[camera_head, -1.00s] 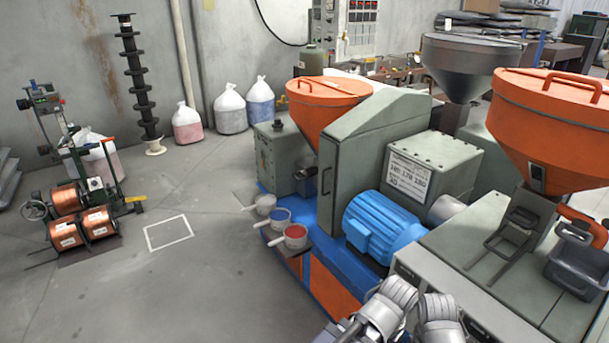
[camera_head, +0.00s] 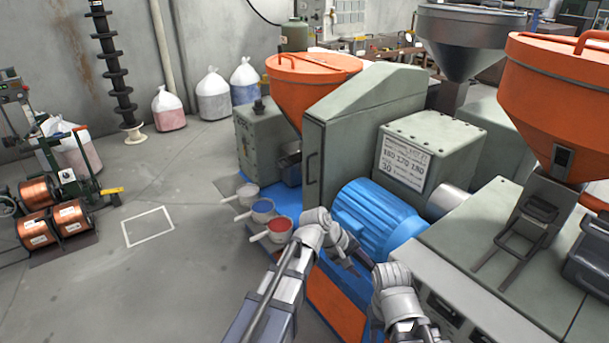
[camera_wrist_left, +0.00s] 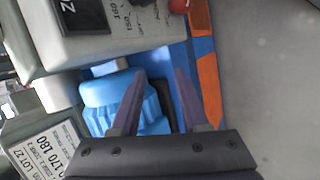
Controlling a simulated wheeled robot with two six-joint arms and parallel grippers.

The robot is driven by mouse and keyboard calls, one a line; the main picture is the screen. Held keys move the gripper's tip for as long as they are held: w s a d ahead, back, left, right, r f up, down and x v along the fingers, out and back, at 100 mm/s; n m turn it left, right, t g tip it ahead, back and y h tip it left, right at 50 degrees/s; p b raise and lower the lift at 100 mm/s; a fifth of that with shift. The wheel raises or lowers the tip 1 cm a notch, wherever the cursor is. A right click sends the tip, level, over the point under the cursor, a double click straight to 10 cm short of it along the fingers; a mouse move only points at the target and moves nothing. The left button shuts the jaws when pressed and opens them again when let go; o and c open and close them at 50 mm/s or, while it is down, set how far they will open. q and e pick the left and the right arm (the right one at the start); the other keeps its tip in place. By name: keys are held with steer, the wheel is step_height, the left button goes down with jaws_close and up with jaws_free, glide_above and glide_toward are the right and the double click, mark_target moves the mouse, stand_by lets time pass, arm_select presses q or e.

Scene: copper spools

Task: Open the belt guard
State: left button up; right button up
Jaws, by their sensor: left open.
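The belt guard (camera_head: 345,160) is the tall grey-green cover with a sloping top, in the middle of the head view. It stands closed against the machine, with a dark vertical handle (camera_head: 312,168) on its near left face. My left gripper (camera_head: 352,262) is low in front of the blue motor (camera_head: 378,215), to the right of and below the handle, apart from the guard. In the left wrist view its two fingers (camera_wrist_left: 162,90) are spread with nothing between them; the blue motor (camera_wrist_left: 110,98) is beyond them.
Three small pots, one with red contents (camera_head: 280,228), stand on the left edge of the blue base. An orange hopper (camera_head: 310,75) stands behind the guard. Grey machine housing (camera_head: 470,255) lies to the right. The floor at left is open around a white square (camera_head: 148,227).

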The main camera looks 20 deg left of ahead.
arm_select(q)
steer(key=w+a+n+t+h+b, duration=0.25)
steer(key=w+n, duration=0.25)
steer(key=w, duration=0.3)
steer(key=n+t+y+b, duration=0.1)
steer(key=n+t+b, duration=0.8)
steer(key=n, duration=0.9)
glide_toward(307, 170)
steer(key=w+d+f+t+p, duration=0.1)
steer(key=w+t+p, duration=0.1)
steer(key=shift+f+x, duration=0.15)
steer(key=shift+x, duration=1.9)
steer(key=shift+f+x, duration=0.15)
steer(key=shift+x, duration=1.95)
steer(key=shift+s+d, duration=0.1)
jaws_close()
